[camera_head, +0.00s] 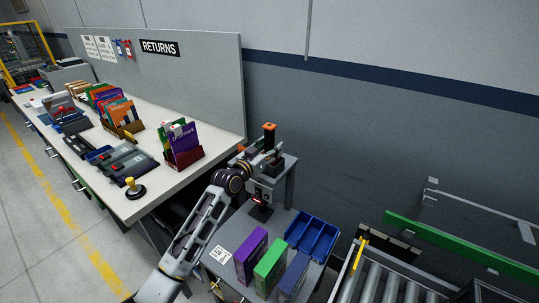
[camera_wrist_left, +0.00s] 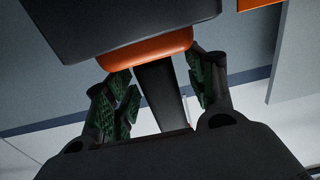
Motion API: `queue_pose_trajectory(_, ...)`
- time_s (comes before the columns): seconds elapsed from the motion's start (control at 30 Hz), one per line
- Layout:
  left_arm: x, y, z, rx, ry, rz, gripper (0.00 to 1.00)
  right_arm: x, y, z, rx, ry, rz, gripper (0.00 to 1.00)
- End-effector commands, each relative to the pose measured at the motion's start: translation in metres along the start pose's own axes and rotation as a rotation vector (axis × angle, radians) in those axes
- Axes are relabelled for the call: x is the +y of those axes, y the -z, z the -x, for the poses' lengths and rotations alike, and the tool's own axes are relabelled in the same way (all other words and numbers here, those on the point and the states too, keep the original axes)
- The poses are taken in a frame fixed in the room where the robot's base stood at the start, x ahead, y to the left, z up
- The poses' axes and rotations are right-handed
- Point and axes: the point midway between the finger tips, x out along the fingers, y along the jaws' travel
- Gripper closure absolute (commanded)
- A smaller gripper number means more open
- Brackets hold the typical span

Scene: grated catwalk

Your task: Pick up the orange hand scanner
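The orange hand scanner (camera_head: 269,127) is upright above the small grey table, its orange top showing over my left gripper. In the left wrist view, the scanner's dark body with orange trim (camera_wrist_left: 150,48) is close to the camera, and its black handle (camera_wrist_left: 160,92) runs down between the fingers. My left gripper (camera_head: 266,163) is at the scanner. Its green-padded fingers (camera_wrist_left: 163,95) stand apart on both sides of the handle, with a gap visible on the left side. Contact on the right side is unclear. My right gripper is not in view.
The small table (camera_head: 222,233) holds a black stand base (camera_head: 261,212), a blue bin (camera_head: 312,236), and purple (camera_head: 251,256), green (camera_head: 270,266) and blue (camera_head: 294,275) boxes. A long returns bench (camera_head: 165,185) is left. A roller conveyor (camera_head: 390,285) is right. A wall stands behind.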

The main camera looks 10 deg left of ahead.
Motion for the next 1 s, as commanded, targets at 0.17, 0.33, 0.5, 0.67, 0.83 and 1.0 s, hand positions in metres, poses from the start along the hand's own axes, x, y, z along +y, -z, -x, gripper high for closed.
queue_pose_trajectory(0.17, 0.000, 0.000, 0.000, 0.000, 0.000, 0.000, 0.68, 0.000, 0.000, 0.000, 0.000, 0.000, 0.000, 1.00)
queue_pose_trajectory(0.33, 0.000, 0.000, 0.000, 0.000, 0.000, 0.000, 0.90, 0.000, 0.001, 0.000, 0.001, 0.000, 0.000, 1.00)
queue_pose_trajectory(0.5, 0.000, 0.001, 0.000, 0.001, 0.000, 0.000, 0.99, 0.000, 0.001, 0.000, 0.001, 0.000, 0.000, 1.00)
queue_pose_trajectory(0.67, 0.000, 0.001, 0.000, 0.001, 0.000, 0.000, 1.00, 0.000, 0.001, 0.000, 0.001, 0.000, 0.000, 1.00)
queue_pose_trajectory(0.83, 0.000, 0.008, 0.000, 0.002, 0.000, 0.000, 1.00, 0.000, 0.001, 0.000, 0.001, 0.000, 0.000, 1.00)
queue_pose_trajectory(1.0, 0.000, 0.025, 0.000, 0.003, -0.001, -0.001, 1.00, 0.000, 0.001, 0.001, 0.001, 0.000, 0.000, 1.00)
